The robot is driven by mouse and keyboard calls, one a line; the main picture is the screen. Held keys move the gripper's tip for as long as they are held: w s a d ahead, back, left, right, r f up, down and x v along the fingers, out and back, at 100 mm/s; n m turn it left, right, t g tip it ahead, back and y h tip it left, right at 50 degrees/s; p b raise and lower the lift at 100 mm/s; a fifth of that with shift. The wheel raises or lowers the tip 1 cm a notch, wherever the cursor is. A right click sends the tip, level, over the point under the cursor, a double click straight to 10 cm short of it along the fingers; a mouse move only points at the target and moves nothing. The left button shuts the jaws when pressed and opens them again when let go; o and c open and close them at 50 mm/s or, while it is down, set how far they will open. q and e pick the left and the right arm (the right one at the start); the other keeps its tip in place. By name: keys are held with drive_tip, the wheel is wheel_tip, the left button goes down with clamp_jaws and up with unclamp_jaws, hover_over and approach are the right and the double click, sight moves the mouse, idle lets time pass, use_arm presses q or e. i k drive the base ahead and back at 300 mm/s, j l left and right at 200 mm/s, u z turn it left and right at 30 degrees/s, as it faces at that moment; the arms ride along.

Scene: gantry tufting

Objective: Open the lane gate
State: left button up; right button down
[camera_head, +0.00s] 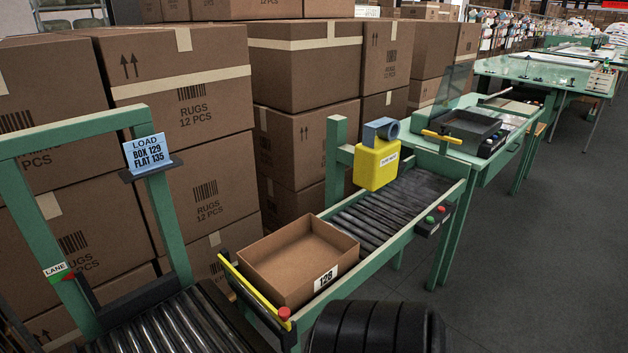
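A yellow bar (252,287) with a red knob (284,313) at its near end lies across the conveyor end, between the open carton and the near rollers; it looks like the lane gate, and it appears closed across the lane. A small "LANE" sign (55,270) with a red and green marker sits on the left green frame post. An open, empty-looking carton (298,258) labelled 128 stands just beyond the bar. Neither of my grippers can be made out. A black ribbed rounded shape at the bottom edge hides part of the near side.
Near rollers (172,325) run under a green frame with a "LOAD BOX 129 FLAT 135" sign (146,151). A yellow unit (377,164) overhangs the far rollers (385,215). Stacked cartons (187,90) wall the left. Grey floor (535,250) is clear at right.

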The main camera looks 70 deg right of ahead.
sight(281, 315)
drive_tip(key=z, duration=1.8)
